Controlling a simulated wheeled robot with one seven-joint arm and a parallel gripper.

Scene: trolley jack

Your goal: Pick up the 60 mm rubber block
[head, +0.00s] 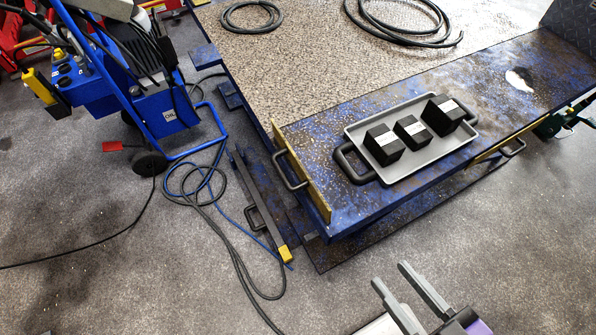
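Three black rubber blocks with pale label bands sit in a grey tray (433,157) with black handles. The left block (385,150) looks mid-sized, the middle block (413,136) smallest and the right block (442,122) largest. The labels are too small to read, so I cannot tell for certain which is 60 mm. The blocks stand apart from each other. My gripper (391,275) is at the bottom right, in front of the platform edge and well short of the tray. Its two grey fingers are apart with nothing between them.
The tray rests on the end of a blue, worn lift platform (520,62). Black hoses (400,35) lie behind it. A yellow-edged plate with a handle (302,172) is at its left corner. A blue cart (160,110) stands left, with cables (235,255) on the floor.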

